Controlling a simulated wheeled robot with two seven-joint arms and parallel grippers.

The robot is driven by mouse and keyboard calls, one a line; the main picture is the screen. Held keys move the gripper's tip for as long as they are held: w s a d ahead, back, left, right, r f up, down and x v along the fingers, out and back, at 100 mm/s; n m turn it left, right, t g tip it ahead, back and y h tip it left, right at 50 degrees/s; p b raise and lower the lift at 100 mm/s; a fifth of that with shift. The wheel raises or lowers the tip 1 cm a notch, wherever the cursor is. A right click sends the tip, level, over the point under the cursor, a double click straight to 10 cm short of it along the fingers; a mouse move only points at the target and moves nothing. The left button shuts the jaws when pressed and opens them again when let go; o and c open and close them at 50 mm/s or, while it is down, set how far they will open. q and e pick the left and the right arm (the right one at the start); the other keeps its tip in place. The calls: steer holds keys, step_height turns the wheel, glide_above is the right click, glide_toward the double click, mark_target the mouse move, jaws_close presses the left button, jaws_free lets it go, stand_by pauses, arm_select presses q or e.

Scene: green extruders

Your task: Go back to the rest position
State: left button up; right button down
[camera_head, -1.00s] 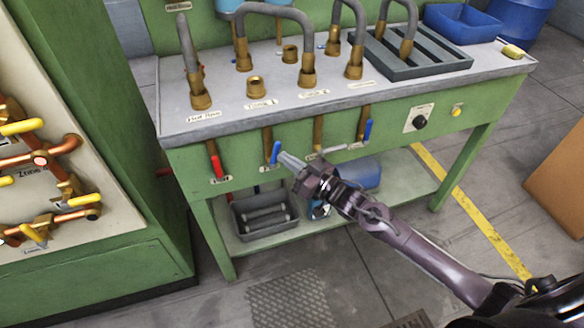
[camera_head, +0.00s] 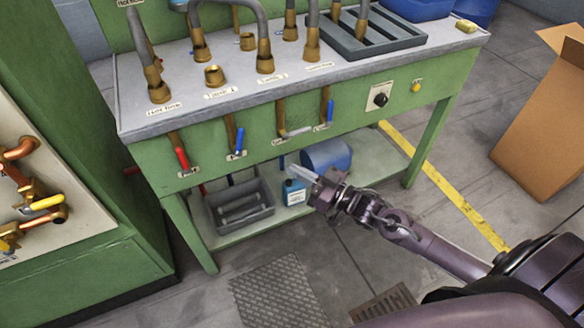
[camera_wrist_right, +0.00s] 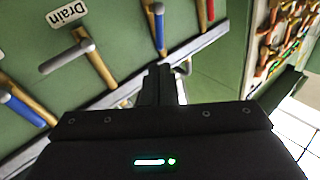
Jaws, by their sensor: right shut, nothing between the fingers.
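My right gripper (camera_head: 305,175) is shut and empty in the head view, held in front of the green bench (camera_head: 444,92) below its row of valve handles. Its dark closed fingers also show in the right wrist view (camera_wrist_right: 160,85). The bench front carries a red handle (camera_head: 180,156), a blue handle (camera_head: 239,141), a grey sideways handle (camera_head: 297,132) and another blue handle (camera_head: 329,111). In the head view the fingertips are apart from the handles. A "Drain" label (camera_wrist_right: 70,68) shows in the wrist view. My left gripper is not in view.
A grey bin (camera_head: 240,207), a small blue bottle (camera_head: 293,192) and a blue drum (camera_head: 326,154) are on the lower shelf. A green cabinet with copper pipes (camera_head: 40,203) stands left. A cardboard box (camera_head: 540,120) stands right. Floor lies open between bench and box.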

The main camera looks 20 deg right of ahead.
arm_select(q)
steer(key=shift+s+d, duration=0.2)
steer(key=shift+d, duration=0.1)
